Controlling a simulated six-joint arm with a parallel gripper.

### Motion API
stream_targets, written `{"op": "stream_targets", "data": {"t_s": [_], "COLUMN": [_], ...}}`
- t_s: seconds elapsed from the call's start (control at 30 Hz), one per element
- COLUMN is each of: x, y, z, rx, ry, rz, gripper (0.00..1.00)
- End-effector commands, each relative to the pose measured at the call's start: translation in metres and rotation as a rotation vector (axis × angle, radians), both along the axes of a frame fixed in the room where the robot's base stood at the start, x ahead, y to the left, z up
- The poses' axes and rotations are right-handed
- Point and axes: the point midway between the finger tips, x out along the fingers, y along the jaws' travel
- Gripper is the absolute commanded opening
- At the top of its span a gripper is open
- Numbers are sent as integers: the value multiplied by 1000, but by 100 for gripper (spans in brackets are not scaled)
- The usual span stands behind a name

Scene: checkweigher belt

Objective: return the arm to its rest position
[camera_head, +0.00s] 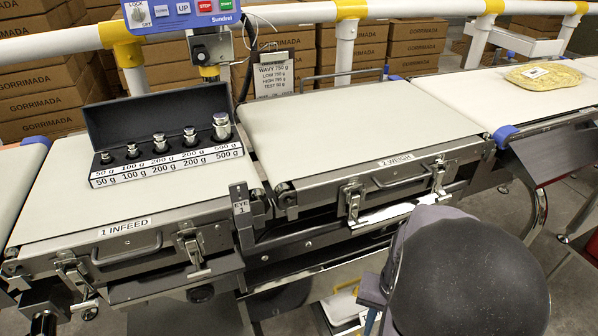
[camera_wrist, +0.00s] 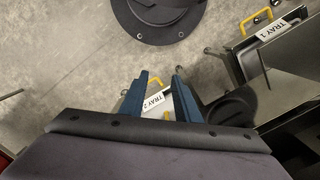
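My gripper (camera_wrist: 160,84) shows in the wrist view as two blue fingers standing apart, with nothing held between them. It points down toward the grey floor. A tray labelled TRAY 2 (camera_wrist: 158,101) shows behind and between the fingers, apart from them as far as I can tell. In the head view my dark rounded arm link fills the lower right, in front of the weigh section, and hides most of the gripper.
The infeed belt (camera_head: 60,200) carries an open black case (camera_head: 150,115) of several weights. The weigh belt (camera_head: 350,125) is bare. A yellow patterned packet (camera_head: 545,76) lies on the right belt. TRAY 1 (camera_wrist: 268,38) sits low at upper right in the wrist view.

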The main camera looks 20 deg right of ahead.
Motion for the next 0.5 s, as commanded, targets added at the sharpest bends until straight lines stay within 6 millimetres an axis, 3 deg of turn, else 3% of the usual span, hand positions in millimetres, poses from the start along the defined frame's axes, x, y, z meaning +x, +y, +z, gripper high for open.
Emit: {"op": "stream_targets", "data": {"t_s": [0.2, 0.5], "x": [41, 61], "y": [56, 114], "z": [8, 14], "rx": [-18, -24], "ry": [-31, -58], "rz": [324, 603], "gripper": [29, 29]}}
